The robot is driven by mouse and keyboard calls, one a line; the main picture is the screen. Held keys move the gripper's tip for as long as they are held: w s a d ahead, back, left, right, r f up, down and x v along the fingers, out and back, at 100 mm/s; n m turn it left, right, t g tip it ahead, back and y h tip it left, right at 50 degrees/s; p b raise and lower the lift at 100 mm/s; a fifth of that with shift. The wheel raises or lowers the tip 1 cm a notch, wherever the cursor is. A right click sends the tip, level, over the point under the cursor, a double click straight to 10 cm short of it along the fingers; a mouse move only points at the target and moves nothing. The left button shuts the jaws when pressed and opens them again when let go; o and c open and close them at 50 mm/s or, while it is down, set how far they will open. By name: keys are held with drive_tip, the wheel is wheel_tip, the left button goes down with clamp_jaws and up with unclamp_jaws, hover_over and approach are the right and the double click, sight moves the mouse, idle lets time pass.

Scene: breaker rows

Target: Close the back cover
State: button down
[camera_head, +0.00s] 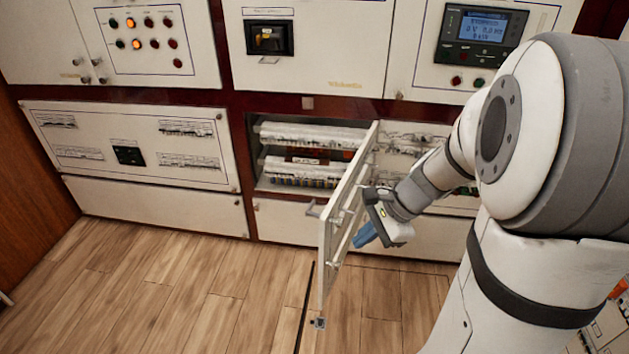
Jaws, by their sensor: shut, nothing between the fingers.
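The cover (345,218) is a white hinged panel standing open, swung out from the cabinet and seen nearly edge-on. It is hinged on the right side of an open compartment (306,157) with white breaker rows inside. My gripper (364,236) is shut and empty, with blue fingertips pointing down and left. It is at the right side of the cover, close to its face; I cannot tell whether the fingertips touch it.
White panels with lamps (146,38), a dark switch (268,38) and a display (482,27) are above. A closed lower-left panel (130,145) is beside the compartment. Wooden floor (180,290) is clear in front. My arm blocks the right side.

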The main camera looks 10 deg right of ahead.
drive_tip(key=w+d+f+m+t+y+b, duration=0.2)
drive_tip(key=w+d+f+m+t, duration=0.1)
drive_tip(key=w+d+f+m, duration=0.45)
drive_tip(key=m+b, duration=0.2)
approach(326, 245)
wheel_tip(326, 245, down, 4)
drive_tip(key=shift+n, duration=0.25)
drive_tip(key=shift+w+a, duration=0.5)
drive_tip(key=shift+a, duration=0.4)
drive_tip(key=shift+w+a, duration=0.55)
drive_tip(key=shift+a, duration=0.35)
